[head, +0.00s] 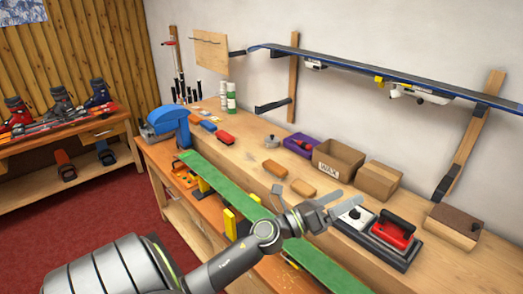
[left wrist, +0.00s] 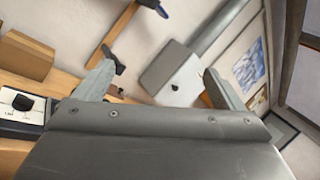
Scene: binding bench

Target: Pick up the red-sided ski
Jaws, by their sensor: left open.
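A long green-topped ski (head: 225,187) lies along the front of the bench; its sides are too small to read clearly. A blue ski (head: 385,72) rests on the wall rack, with its tip at the left. Red skis (head: 62,124) seem to lie below the boots on the left bench. I cannot tell for sure which ski is the red-sided one. My left gripper (head: 338,205) is open and empty above the bench, to the right of the green ski and near the white-topped device. Its spread fingers also show in the left wrist view (left wrist: 157,82). My right gripper is not in view.
A red-handled iron (head: 392,232) and a white-topped device (head: 356,216) stand close to my left gripper.

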